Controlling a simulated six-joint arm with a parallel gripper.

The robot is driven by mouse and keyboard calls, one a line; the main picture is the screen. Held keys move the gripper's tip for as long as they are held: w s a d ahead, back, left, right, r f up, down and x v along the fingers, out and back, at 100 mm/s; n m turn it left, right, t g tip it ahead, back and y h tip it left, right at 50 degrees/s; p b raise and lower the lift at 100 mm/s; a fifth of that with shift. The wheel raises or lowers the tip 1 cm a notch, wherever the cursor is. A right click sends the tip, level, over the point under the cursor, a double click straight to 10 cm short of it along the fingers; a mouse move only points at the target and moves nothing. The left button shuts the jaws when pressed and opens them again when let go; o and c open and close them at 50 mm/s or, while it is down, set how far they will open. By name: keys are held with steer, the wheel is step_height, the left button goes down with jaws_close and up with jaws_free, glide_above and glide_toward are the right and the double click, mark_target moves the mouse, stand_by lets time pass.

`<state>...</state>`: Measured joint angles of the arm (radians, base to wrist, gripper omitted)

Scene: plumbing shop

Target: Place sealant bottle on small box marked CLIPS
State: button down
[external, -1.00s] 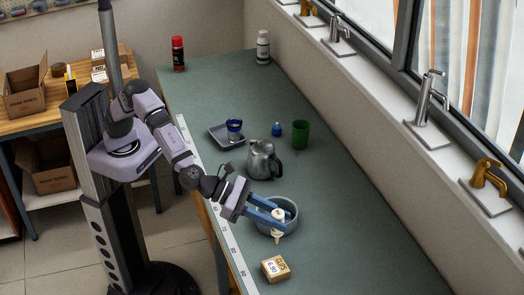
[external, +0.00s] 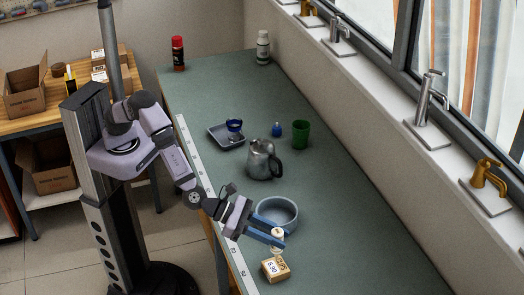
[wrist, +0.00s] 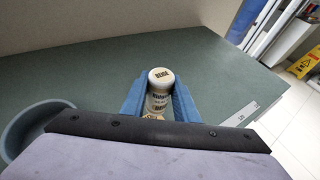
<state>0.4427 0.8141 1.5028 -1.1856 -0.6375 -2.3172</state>
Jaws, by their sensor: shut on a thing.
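The sealant bottle (external: 277,236) is small and white with a beige part. In the wrist view the bottle (wrist: 160,90) shows a cap marked BEIGE and stands between the blue fingers. My gripper (external: 278,240) is shut on it. The small box (external: 275,270), light brown with a white label reading 6.90, sits on the bench near its front edge. The bottle is right above the box in the external view; I cannot tell whether its lower end touches the box top. In the wrist view the box is mostly hidden beneath the bottle.
A grey-blue bowl (external: 277,213) stands just behind the box, and shows at left in the wrist view. Beyond it are a metal pitcher (external: 262,160), a green cup (external: 301,134) and a grey tray (external: 222,138) with a blue cup. The bench right of the box is clear.

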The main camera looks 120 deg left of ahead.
steer(key=shift+f, duration=1.35)
steer(key=shift+f, duration=0.2)
steer(key=c, duration=1.4)
jaws_free()
steer(key=shift+r, duration=0.2)
steer(key=shift+s, duration=0.1)
steer(key=b+v, duration=0.3)
steer(key=v, duration=0.9)
steer(key=shift+m, duration=0.3)
